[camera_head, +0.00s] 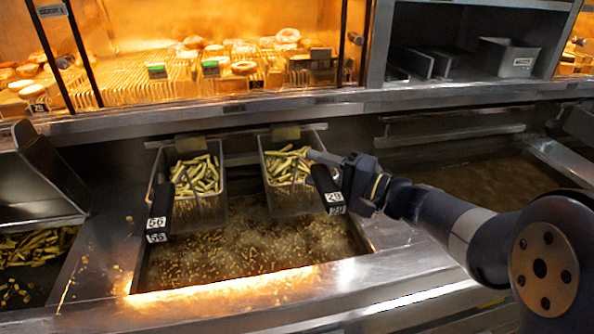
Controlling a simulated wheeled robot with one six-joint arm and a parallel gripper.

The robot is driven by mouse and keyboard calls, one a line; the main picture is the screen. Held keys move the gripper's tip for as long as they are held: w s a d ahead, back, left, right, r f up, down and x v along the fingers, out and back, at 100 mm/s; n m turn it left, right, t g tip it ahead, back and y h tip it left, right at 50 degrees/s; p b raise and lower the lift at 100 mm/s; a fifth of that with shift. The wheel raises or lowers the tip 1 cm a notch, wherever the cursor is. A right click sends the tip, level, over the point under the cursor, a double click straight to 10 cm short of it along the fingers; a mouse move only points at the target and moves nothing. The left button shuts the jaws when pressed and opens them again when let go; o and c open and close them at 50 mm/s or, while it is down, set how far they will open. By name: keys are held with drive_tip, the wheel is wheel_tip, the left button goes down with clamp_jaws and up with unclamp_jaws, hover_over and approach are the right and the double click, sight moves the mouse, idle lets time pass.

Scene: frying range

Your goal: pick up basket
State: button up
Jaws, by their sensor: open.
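Two wire baskets of fries hang over the fryer vat. The right basket (292,200) has a black handle (324,184) tilted down toward the front, with number labels at its end. The left basket (200,210) has a similar black handle (161,207) with labels. My gripper (335,172) is open, just right of the right basket, close beside its handle. One finger reaches over toward the basket's rim. I cannot tell whether the fingers touch the handle.
Bubbling oil with loose bits fills the vat (250,245) below the baskets. A steel front ledge (230,297) borders it. A fries bin (30,262) is at the left, another oil vat (460,170) at the right. A lit shelf of food (200,75) runs behind.

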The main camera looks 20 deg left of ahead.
clamp_jaws()
idle(0.5)
idle(0.3)
